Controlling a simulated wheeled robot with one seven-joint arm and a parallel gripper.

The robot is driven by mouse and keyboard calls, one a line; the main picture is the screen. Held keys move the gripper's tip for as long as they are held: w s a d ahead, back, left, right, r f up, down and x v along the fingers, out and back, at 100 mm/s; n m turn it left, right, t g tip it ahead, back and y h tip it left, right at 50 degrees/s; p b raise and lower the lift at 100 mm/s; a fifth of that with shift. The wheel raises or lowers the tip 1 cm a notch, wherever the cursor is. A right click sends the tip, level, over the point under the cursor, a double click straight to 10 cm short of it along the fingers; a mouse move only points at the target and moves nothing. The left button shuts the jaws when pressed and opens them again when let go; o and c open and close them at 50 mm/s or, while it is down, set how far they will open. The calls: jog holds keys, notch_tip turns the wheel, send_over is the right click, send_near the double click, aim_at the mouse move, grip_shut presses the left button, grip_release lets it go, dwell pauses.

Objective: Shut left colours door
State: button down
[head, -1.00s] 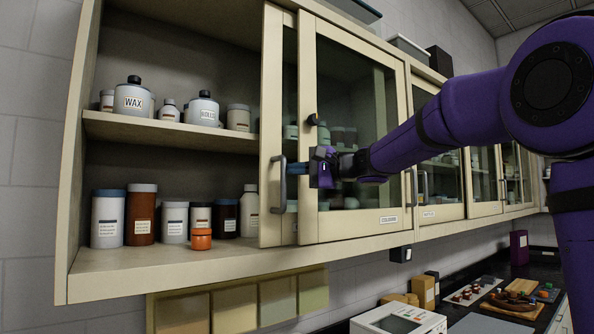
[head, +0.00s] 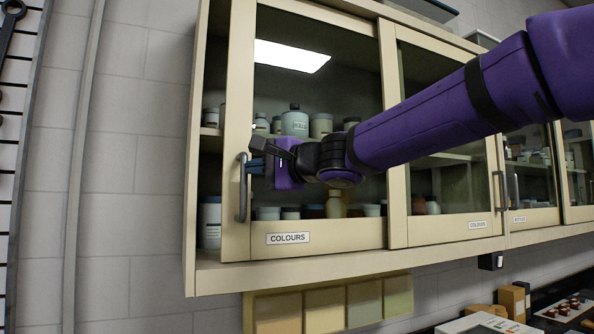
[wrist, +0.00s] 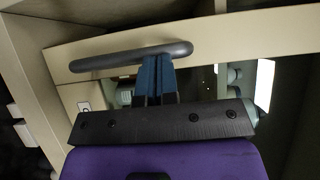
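The left colours door (head: 236,100) is a cream-framed glass sliding door with a COLOURS label (head: 288,238) on its bottom rail. It covers most of the left bay; a narrow open strip shows between its left edge and the cabinet's side panel (head: 194,150). Its grey bar handle (head: 242,205) is on the left stile and also shows in the wrist view (wrist: 100,62). My gripper (head: 254,166) is at the handle, its blue fingers (wrist: 155,78) together. The fingertips meet the bar from the side; the bar does not appear pinched between them.
Jars, including a white one with a blue lid (head: 210,222), stand inside, partly showing through the open strip. The second COLOURS door (head: 445,232) is to the right, behind my arm. Wall and a tool rack (head: 20,130) lie to the left. Colour panels (head: 325,308) hang below.

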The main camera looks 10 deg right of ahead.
aim_at(233, 166)
jog(key=shift+s+a, duration=0.25)
jog(key=shift+a, duration=0.55)
jog(key=shift+s+a, duration=0.25)
jog(key=shift+a, duration=0.55)
jog(key=shift+s+a, duration=0.25)
jog(key=shift+a, duration=0.55)
